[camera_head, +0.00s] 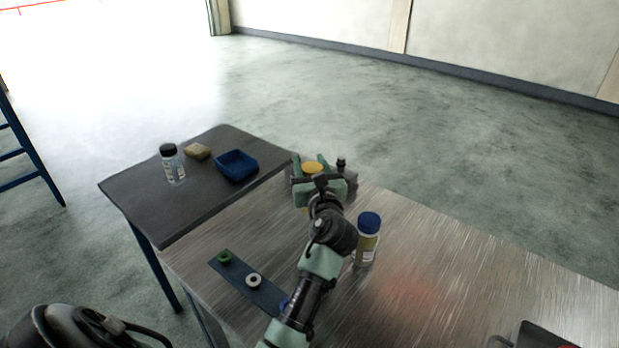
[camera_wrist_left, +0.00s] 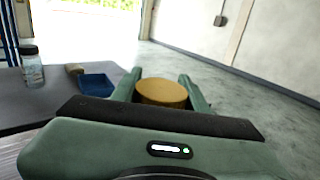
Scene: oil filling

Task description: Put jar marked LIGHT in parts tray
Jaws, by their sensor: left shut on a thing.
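My left gripper (camera_head: 312,166) is shut on a jar with a yellow-orange lid (camera_head: 313,168), near the edge where the metal table meets the dark table. In the left wrist view the lid (camera_wrist_left: 161,93) sits between the two fingers; the jar's body and any label are hidden. The blue parts tray (camera_head: 237,166) lies on the dark table, left of the gripper, and looks empty. It also shows in the left wrist view (camera_wrist_left: 97,87), left of the held jar. I cannot read LIGHT on any jar. My right gripper is not in view.
A clear jar with a black lid (camera_head: 173,166) and a tan block (camera_head: 197,151) stand on the dark table (camera_head: 190,215). A blue-lidded jar (camera_head: 367,240) stands on the metal table beside my left arm. A dark strip with rings (camera_head: 240,272) lies nearer.

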